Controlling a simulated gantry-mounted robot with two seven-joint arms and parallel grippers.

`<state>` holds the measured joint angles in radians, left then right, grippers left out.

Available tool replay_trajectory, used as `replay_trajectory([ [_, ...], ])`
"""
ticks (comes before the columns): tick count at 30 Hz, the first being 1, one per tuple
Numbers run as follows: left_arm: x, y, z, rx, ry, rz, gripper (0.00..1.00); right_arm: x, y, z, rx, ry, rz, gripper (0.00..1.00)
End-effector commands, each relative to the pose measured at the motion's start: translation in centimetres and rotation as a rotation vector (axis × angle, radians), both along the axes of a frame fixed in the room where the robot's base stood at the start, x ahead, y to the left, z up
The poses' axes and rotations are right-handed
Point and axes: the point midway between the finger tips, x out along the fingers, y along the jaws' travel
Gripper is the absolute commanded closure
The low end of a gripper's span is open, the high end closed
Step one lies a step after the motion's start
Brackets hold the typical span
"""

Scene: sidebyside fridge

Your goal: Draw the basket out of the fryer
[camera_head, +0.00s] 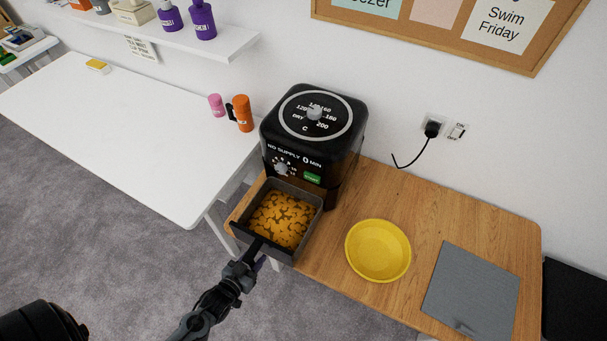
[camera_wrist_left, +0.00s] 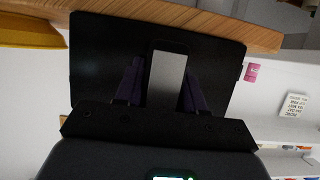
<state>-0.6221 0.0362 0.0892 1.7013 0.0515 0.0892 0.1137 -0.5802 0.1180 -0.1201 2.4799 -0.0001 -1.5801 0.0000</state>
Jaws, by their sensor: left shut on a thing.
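The black air fryer (camera_head: 313,135) stands at the left end of the wooden table. Its dark basket (camera_head: 320,211), full of golden-brown food (camera_head: 283,219), juts out from the fryer front toward me. How much of its back end is still inside is hard to tell. My left gripper (camera_head: 251,254) is shut on the basket's handle (camera_wrist_left: 166,75), which sits between its two fingers in the left wrist view. The basket's black front (camera_wrist_left: 222,70) fills much of that view. My right gripper is not in view.
A yellow bowl (camera_head: 378,250) and a grey mat (camera_head: 471,290) lie on the wooden table (camera_head: 431,217) to the right. A white table (camera_head: 133,130) stands at left with an orange mug (camera_head: 243,113) and a pink cup (camera_head: 217,104). Grey floor lies in front.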

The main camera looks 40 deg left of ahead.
Motion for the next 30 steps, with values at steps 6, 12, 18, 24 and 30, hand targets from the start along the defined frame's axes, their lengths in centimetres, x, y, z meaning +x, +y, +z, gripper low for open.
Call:
replay_trajectory([
  [6,-1.1,-0.2,-0.3,-0.001,0.010,0.000,1.00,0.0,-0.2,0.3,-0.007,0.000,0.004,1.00],
  [12,-1.8,-0.3,-0.3,-0.001,0.010,0.000,1.00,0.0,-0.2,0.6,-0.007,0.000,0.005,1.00],
  [18,-2.5,-0.4,-0.3,-0.002,0.010,0.000,1.00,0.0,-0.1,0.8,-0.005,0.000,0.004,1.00],
  [24,-3.0,-0.5,-0.3,-0.002,0.010,0.000,1.00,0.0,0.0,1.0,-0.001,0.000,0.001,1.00],
  [30,-3.1,-0.5,-0.3,-0.002,0.009,0.000,1.00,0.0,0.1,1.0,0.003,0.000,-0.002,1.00],
])
